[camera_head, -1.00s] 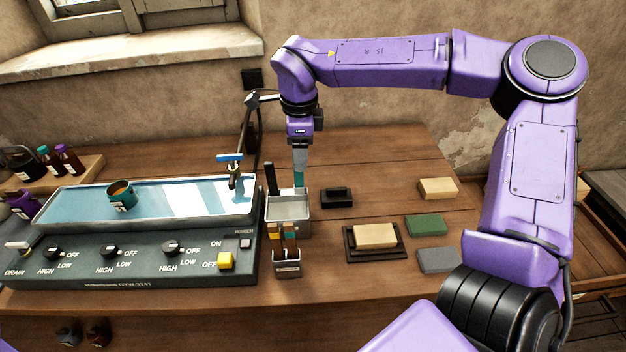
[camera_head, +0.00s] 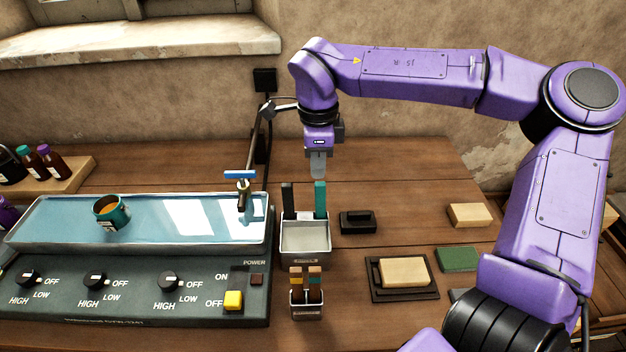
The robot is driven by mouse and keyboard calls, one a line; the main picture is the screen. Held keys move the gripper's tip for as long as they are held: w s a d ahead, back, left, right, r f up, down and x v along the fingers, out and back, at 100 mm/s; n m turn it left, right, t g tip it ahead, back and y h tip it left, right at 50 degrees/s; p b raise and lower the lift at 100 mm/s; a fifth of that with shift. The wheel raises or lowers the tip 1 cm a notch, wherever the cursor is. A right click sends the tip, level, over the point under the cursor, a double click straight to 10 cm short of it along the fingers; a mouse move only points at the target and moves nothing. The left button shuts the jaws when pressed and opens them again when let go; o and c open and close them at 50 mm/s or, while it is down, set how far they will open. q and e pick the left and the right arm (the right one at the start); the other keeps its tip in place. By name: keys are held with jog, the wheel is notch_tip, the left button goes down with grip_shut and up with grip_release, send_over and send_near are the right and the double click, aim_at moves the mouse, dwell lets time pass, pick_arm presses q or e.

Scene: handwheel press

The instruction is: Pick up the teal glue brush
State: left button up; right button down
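The teal glue brush (camera_head: 320,199) stands upright, handle up, at the back right of a small metal tray holder (camera_head: 304,257). A similar dark-handled brush (camera_head: 287,199) stands beside it on the left. My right gripper (camera_head: 318,172) points straight down with its fingertips just above the top of the teal handle. I see its fingers edge-on, so I cannot tell whether they are apart or closed. The teal brush still stands in the holder, and its lower end is hidden. My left gripper is not in view.
A water-filled basin (camera_head: 60,247) with a teal pot (camera_head: 111,213) and a tap (camera_head: 242,190) lies left. A cup of small brushes (camera_head: 307,311) stands in front of the holder. A black block (camera_head: 358,222) and several other blocks lie to the right.

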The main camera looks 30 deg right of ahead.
notch_tip(320, 180, up, 7)
jog(key=s, duration=0.1)
jog(key=shift+s+a, duration=0.15)
jog(key=shift+a, duration=0.05)
jog(key=c, duration=1.7)
grip_release()
jog(key=shift+d, duration=0.15)
jog(key=shift+c, duration=0.2)
jog(key=o, duration=1.4)
jog(key=shift+s+r, duration=0.15)
jog(key=shift+r, duration=0.05)
jog(key=shift+c, duration=0.2)
